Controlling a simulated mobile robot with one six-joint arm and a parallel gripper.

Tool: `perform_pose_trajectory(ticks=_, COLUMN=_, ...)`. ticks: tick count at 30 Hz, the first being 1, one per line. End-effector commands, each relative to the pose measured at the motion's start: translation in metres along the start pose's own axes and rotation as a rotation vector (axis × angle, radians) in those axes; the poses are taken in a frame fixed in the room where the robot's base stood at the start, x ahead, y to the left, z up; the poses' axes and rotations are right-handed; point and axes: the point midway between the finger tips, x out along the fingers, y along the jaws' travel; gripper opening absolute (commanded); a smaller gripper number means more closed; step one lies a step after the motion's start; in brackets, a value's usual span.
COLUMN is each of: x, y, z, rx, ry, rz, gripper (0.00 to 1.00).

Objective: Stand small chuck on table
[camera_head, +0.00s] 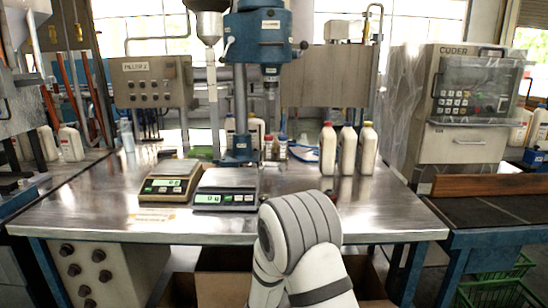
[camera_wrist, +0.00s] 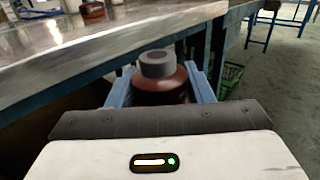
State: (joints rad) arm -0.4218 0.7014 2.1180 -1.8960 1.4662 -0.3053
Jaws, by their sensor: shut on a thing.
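The small chuck (camera_wrist: 158,65) shows in the wrist view as a round reddish-brown body with a grey cylindrical top. My gripper (camera_wrist: 160,88) is shut on it, with one blue finger on each side. The chuck looks roughly upright between the fingers; its lower part is hidden. The metal table (camera_wrist: 60,62) runs along the left of the wrist view, and the chuck appears outside its edge. In the head view the table (camera_head: 110,215) fills the middle. My arm shows there at the front edge, but the gripper and chuck are hidden.
Two scales (camera_head: 170,182) (camera_head: 226,188) stand on the table's left half. Several white bottles (camera_head: 347,150) stand at the back right. A blue press (camera_head: 258,40) rises at the back centre. The front right of the tabletop is clear. A green crate (camera_wrist: 232,76) is below.

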Motion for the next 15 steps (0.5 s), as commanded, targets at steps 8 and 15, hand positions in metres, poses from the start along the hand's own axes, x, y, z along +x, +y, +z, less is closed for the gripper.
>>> perform_pose_trajectory(ticks=8, x=-0.003, y=-0.049, z=-0.038, rx=-0.003, ry=0.001, rz=-0.091, gripper=0.11)
perform_pose_trajectory(ticks=15, x=0.005, y=-0.048, z=-0.006, rx=0.004, ry=-0.006, rz=-0.023, gripper=0.11)
